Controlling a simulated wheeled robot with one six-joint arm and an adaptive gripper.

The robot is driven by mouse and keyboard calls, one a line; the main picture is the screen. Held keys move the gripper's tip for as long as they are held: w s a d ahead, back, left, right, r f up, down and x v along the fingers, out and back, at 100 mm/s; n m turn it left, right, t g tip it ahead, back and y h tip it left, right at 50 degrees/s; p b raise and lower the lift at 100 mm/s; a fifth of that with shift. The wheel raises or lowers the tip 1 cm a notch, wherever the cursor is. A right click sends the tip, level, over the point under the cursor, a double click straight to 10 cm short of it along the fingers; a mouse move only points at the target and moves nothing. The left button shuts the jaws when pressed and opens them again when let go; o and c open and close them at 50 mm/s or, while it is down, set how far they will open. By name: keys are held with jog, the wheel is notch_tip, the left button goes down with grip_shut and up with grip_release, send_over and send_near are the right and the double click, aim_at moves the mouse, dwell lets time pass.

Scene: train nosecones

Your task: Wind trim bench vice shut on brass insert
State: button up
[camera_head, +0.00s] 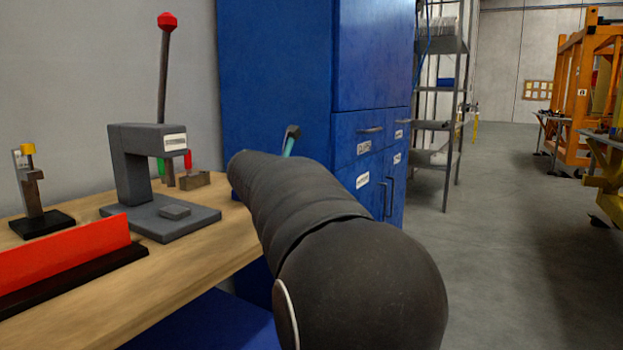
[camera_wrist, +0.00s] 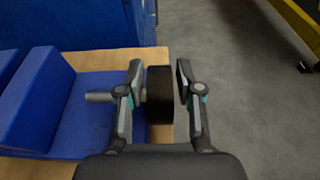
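In the wrist view a blue bench vice (camera_wrist: 45,105) sits on the wooden bench at the left. A pale screw shaft (camera_wrist: 98,97) runs from it to a black handwheel (camera_wrist: 160,95). My gripper (camera_wrist: 160,80) has one finger on each side of the handwheel, with narrow gaps showing, so it looks open around it. In the head view my dark arm covers most of the gripper; only a small teal and black part shows above the arm. I do not see a brass insert between the jaws in either view.
On the bench (camera_head: 190,262) stand a grey press (camera_head: 140,165) with a red-knobbed lever, a small yellow-topped fixture (camera_head: 32,195) and a red strip (camera_head: 65,250) in a dark base. A blue cabinet (camera_head: 300,60) stands behind. The floor (camera_head: 510,240) at right is open.

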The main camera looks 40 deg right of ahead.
jog(key=shift+a, duration=0.1)
jog(key=v, duration=1.1)
jog(key=shift+a, duration=0.4)
jog(key=shift+s+r, duration=0.1)
jog(key=shift+s, duration=0.15)
